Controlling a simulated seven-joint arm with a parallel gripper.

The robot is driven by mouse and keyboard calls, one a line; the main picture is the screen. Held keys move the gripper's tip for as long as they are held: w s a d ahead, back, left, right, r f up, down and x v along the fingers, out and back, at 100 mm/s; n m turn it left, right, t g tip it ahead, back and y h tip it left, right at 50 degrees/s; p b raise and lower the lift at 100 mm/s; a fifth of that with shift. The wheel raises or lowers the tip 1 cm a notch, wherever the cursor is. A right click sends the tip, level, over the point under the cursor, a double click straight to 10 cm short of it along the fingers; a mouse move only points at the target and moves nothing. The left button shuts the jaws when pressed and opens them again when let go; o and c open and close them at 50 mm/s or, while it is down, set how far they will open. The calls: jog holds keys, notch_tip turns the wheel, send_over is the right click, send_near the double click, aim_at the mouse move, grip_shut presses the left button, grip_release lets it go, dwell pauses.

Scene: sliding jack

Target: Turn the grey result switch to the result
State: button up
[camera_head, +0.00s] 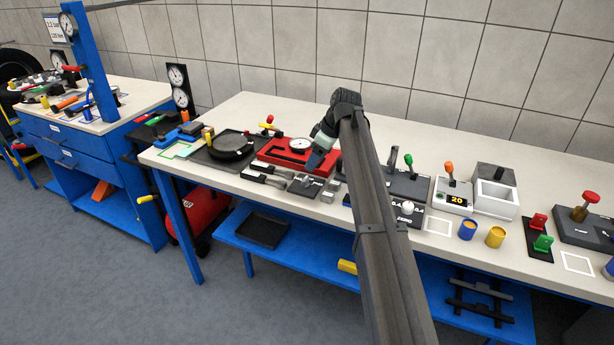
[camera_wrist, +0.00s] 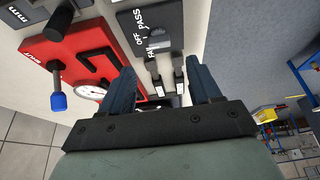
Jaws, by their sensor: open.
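The result switch's dark panel (camera_head: 303,187) lies near the front of the long bench. The wrist view shows the panel (camera_wrist: 135,18) with the words PASS, OFF and part of FAIL. The grey switch (camera_wrist: 158,41) stands beside these words; I cannot tell which one it points to. My gripper (camera_head: 314,162) is over the bench beside the red gauge unit (camera_head: 285,155), near the switch panel. In the wrist view my gripper (camera_wrist: 160,70) has its fingers apart, with nothing held between them. The switch appears beyond the fingertips, not touched.
The red unit (camera_wrist: 65,45) with its dial (camera_wrist: 92,92) and blue-tipped lever (camera_wrist: 58,101) is close to my fingers. Small metal blocks (camera_head: 328,191) sit right of the panel. A black pan (camera_head: 232,146) is left. Levers and a counter box (camera_head: 453,193) stand further right.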

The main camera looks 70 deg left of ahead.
aim_at(305, 179)
jog(key=x, duration=0.8)
jog(key=shift+f, duration=0.1)
jog(key=shift+c, duration=0.4)
jog(key=c, duration=1)
jog(key=shift+o, duration=0.2)
jog(key=shift+m, duration=0.4)
jog(key=m+t+y, duration=0.1)
jog(key=m, duration=0.2)
jog(key=shift+s+d+m, duration=0.1)
jog(key=shift+s+m, duration=0.05)
jog(key=shift+m, duration=0.25)
jog(key=m+t, duration=0.1)
jog(key=m, duration=0.1)
jog(key=m+t, duration=0.1)
jog(key=m, duration=0.2)
jog(key=shift+s+t, duration=0.1)
jog(key=shift+t, duration=0.2)
jog(key=shift+m, duration=0.3)
